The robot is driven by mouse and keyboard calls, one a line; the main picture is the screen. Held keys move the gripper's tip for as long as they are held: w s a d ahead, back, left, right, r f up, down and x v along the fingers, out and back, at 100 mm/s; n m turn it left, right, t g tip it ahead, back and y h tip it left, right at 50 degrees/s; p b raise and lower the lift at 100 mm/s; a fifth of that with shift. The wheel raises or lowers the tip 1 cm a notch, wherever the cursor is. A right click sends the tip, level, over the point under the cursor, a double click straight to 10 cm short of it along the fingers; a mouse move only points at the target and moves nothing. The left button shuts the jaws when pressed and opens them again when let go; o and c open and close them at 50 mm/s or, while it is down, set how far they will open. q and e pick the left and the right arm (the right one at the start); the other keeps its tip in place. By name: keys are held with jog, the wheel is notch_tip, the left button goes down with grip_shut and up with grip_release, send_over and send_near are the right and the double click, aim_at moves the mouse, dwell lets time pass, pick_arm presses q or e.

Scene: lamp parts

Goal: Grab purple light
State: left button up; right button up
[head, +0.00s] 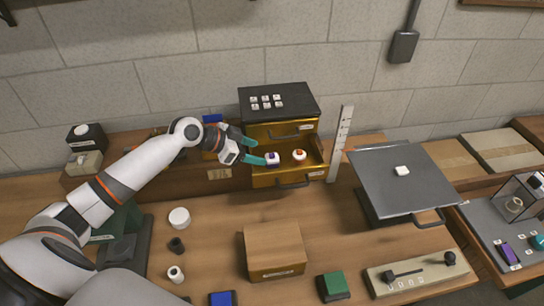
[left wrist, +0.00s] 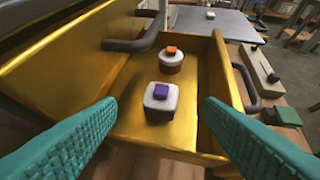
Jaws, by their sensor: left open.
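The purple light (head: 272,159), a small white block with a purple top, stands in the open gold drawer (head: 283,180). It shows upright in the left wrist view (left wrist: 160,102). My left gripper (head: 257,151) is open at the left side of the drawer. In the left wrist view its teal fingers (left wrist: 160,112) are spread on either side of the purple light, with clear gaps and nothing between them touching it. My right gripper is not in view.
A round white light with an orange top (head: 299,155) stands in the drawer just beyond the purple one. The drawer walls and the upper cabinet (head: 279,100) surround this space. A wooden box (head: 274,250) stands in front, and a grey panel (head: 405,178) to the right.

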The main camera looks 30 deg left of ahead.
aim_at(270, 155)
pick_arm(q)
jog(key=p+x, duration=0.1)
jog(key=x, duration=0.1)
jog(key=p+x, duration=0.1)
jog(key=x, duration=0.1)
jog(key=shift+w+d+r+p, duration=0.1)
jog(key=shift+d+r+p, duration=0.1)
jog(key=shift+d+p, duration=0.15)
jog(key=shift+w+d+f, duration=0.15)
jog(key=shift+w+f, duration=0.15)
jog(key=shift+f, duration=0.15)
jog(key=shift+s, duration=0.1)
jog(key=c, duration=1.1)
jog(key=shift+o, duration=0.2)
jog(key=shift+r, duration=0.1)
